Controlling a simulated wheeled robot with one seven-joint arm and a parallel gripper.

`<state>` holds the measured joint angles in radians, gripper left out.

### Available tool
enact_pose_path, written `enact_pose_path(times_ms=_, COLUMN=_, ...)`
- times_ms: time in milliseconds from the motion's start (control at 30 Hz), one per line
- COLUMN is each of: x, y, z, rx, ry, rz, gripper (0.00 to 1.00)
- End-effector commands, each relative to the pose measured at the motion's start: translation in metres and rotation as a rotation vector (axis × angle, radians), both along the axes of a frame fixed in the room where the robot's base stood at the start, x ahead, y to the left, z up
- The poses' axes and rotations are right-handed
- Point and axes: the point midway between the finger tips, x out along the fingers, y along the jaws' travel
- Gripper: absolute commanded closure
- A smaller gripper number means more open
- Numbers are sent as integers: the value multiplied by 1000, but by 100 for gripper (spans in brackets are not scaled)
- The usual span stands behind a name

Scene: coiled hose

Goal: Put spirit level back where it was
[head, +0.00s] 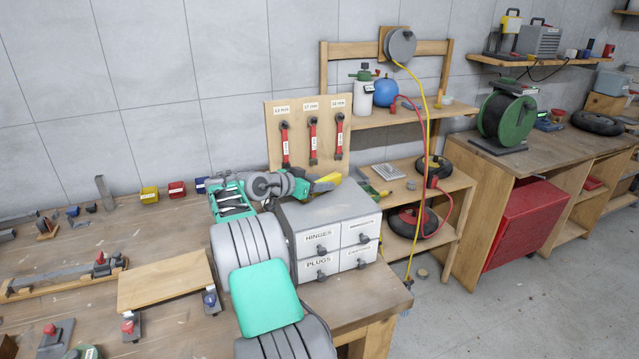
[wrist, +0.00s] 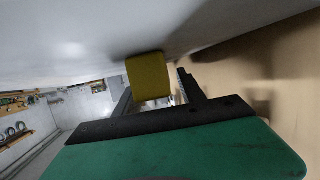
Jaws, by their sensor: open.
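The spirit level appears as a yellow bar (head: 328,181) by the back edge of the grey drawer cabinet (head: 325,211) in the head view. In the wrist view its yellow end (wrist: 148,76) shows between my two dark fingers. My gripper (head: 314,187) is at the near end of the bar, behind the cabinet's top edge. My gripper (wrist: 158,98) is open, with a finger on each side of the yellow end. I cannot tell whether either finger touches it. Most of the level's length is hidden.
A tool board (head: 310,137) with red-handled wrenches stands close behind my gripper. The cabinet has labelled drawers. A shelf rack (head: 430,185) with a yellow hose (head: 427,120) stands to the right. A wooden board (head: 165,280) and small tools lie on the bench to the left.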

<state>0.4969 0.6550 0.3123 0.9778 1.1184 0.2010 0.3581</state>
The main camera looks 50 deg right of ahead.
Motion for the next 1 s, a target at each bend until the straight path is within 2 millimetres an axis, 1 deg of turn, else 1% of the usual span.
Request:
enact_pose_path(times_ms=33, x=0, y=0, z=5, rx=0, ry=-1, rz=0, gripper=53)
enact_pose_path(times_ms=67, x=1, y=3, z=4, rx=0, ry=0, rz=1, gripper=53)
enact_pose_path(times_ms=167, x=4, y=19, z=8, rx=-1, ry=-1, rz=4, gripper=53)
enact_pose_path(times_ms=400, x=13, y=78, z=29, rx=0, ry=-2, rz=5, gripper=53)
enact_pose_path(times_ms=500, x=15, y=96, z=36, rx=-1, ry=-1, rz=4, gripper=53)
enact_pose_path(times_ms=600, x=16, y=107, z=41, rx=0, ry=-2, rz=2, gripper=53)
enact_pose_path(times_ms=733, x=16, y=113, z=44, rx=2, ry=0, rz=2, gripper=53)
enact_pose_path(times_ms=767, x=17, y=114, z=45, rx=8, ry=1, rz=11, gripper=53)
enact_pose_path(times_ms=833, x=25, y=125, z=47, rx=44, ry=8, rz=69, gripper=53)
enact_pose_path(times_ms=867, x=30, y=134, z=48, rx=73, ry=14, rz=112, gripper=53)
enact_pose_path(times_ms=933, x=43, y=169, z=47, rx=165, ry=45, rz=260, gripper=53)
enact_pose_path(times_ms=967, x=48, y=189, z=45, rx=214, ry=65, rz=341, gripper=53)
enact_pose_path(times_ms=1000, x=51, y=223, z=40, rx=285, ry=101, rz=462, gripper=53)
